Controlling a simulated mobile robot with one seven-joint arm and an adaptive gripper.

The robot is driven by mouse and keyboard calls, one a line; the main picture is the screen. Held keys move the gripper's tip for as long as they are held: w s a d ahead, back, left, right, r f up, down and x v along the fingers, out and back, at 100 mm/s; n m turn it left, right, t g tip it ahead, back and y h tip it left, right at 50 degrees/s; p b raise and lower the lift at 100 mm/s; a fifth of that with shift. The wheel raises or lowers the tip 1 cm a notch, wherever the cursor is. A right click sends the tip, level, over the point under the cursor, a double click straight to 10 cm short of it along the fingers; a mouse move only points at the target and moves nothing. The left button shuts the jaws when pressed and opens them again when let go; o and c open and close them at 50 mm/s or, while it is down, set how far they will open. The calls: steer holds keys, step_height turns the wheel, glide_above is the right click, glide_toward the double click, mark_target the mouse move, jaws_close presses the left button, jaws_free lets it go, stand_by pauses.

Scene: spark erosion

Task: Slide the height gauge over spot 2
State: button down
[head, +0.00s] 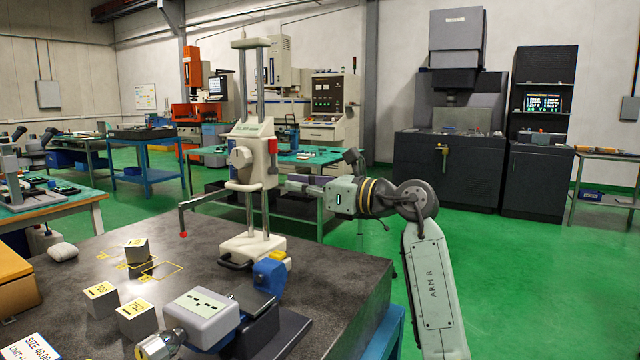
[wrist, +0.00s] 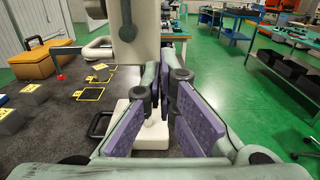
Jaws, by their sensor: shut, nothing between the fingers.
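The height gauge (head: 253,150) stands upright on the dark surface plate (head: 325,240), with twin columns, a cream carriage and a white base (head: 255,247). Its arm reaches left to a red tip (head: 183,234) above the plate. Yellow outlined spots (head: 163,271) lie left of the base; I cannot read which is spot 2. They also show in the wrist view (wrist: 91,93). A grey block (head: 137,250) stands among them. My gripper (head: 291,185) is shut and empty, just right of the carriage; I cannot tell whether it touches the gauge. The wrist view shows its purple finger pads (wrist: 163,98).
Labelled grey blocks (head: 101,300) (head: 137,320) stand at the plate's front left. A grey and blue device (head: 202,312) sits at the front. An orange box (head: 12,275) lies at the left edge. The plate right of the gauge base is clear.

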steer(key=shift+x, duration=0.8)
